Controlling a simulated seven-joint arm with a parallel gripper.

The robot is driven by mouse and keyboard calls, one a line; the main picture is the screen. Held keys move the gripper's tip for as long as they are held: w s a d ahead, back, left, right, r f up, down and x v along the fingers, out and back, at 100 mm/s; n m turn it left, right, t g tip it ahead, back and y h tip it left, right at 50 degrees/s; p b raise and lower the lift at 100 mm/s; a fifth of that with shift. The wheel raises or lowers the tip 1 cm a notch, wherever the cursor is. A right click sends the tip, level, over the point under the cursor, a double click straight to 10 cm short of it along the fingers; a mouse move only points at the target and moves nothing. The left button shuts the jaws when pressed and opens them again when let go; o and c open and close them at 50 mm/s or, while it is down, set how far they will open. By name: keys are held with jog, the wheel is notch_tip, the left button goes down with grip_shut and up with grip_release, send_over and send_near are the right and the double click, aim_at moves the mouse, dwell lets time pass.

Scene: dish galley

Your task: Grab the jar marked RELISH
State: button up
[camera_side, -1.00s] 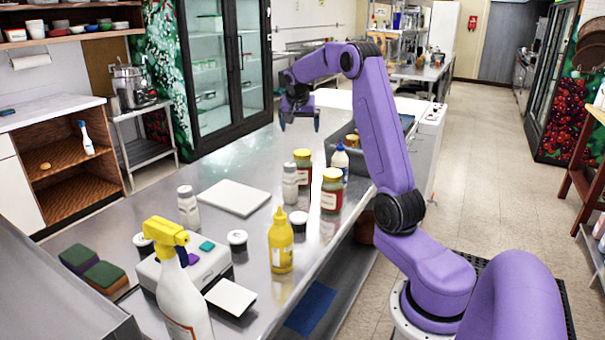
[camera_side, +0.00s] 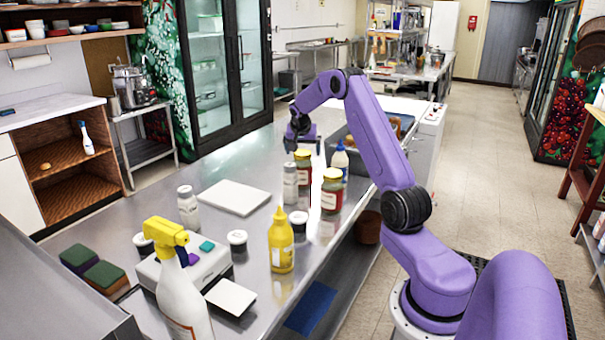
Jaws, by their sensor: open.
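Two jars with yellowish lids and red contents stand on the steel counter. The farther jar (camera_side: 303,175) is left of the nearer jar (camera_side: 331,196). Their pale labels are too small to read, so I cannot tell which is marked RELISH. My gripper (camera_side: 304,147) is open, pointing down just above and behind the farther jar's lid. I cannot tell whether its fingers are level with that lid; the jar stands on the counter.
A white bottle with a blue cap (camera_side: 340,162) stands close behind the jars. A grey shaker (camera_side: 290,186) is just left of them. A yellow squeeze bottle (camera_side: 281,245) and a small jar with a black base (camera_side: 299,222) stand nearer. A grey bin (camera_side: 350,140) is behind.

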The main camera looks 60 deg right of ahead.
aim_at(302, 152)
jog(key=shift+x, duration=2.4)
jog(key=shift+w+a, duration=0.1)
jog(key=shift+w, duration=0.05)
jog(key=shift+r, duration=0.1)
grip_shut()
